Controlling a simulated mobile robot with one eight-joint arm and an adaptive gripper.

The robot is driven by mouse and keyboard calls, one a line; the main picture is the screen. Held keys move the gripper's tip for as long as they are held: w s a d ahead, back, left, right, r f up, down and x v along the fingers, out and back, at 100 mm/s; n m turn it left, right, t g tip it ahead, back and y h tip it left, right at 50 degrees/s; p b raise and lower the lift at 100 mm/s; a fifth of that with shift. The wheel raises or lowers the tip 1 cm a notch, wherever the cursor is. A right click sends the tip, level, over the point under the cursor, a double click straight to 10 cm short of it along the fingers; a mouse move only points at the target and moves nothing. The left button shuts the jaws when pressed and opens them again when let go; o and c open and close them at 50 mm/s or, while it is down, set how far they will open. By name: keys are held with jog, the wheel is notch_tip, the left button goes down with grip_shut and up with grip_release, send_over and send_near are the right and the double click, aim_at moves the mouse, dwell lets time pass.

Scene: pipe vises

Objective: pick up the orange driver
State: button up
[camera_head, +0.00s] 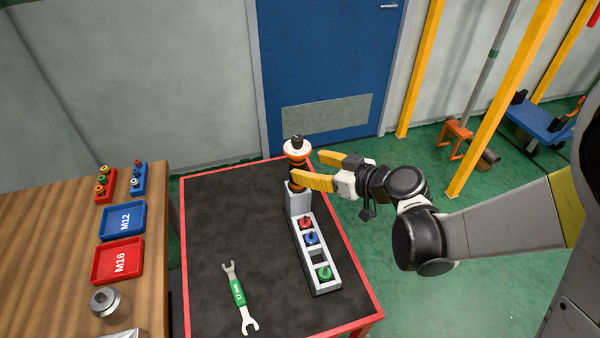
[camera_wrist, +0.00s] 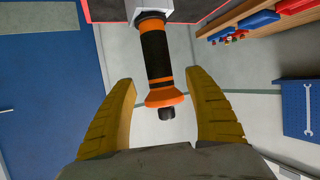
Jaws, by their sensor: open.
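The orange driver (camera_head: 296,155) has an orange and black body. It stands upright in a grey holder (camera_head: 299,201) at the far right part of the black-topped table. My gripper (camera_head: 326,171) has yellow fingers and is at the driver from the right, with one finger overlapping the driver's lower body in the head view. In the wrist view the driver (camera_wrist: 158,62) lies between and ahead of the open fingers of my gripper (camera_wrist: 162,118), with a visible gap on both sides. The driver's lower end is hidden in the holder.
A grey rack (camera_head: 318,252) with red, blue and green pieces extends from the holder. A green-handled wrench (camera_head: 239,294) lies on the black table (camera_head: 215,215). A wooden bench (camera_head: 45,235) with red and blue trays stands left. The table's middle is clear.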

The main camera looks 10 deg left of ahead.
aim_at(304, 164)
jog(key=b+x, duration=0.2)
jog(key=x, duration=0.3)
jog(key=shift+w+a+f, duration=0.15)
jog(key=shift+f, duration=0.1)
jog(key=shift+r, duration=0.1)
jog(key=shift+c, duration=0.6)
grip_shut()
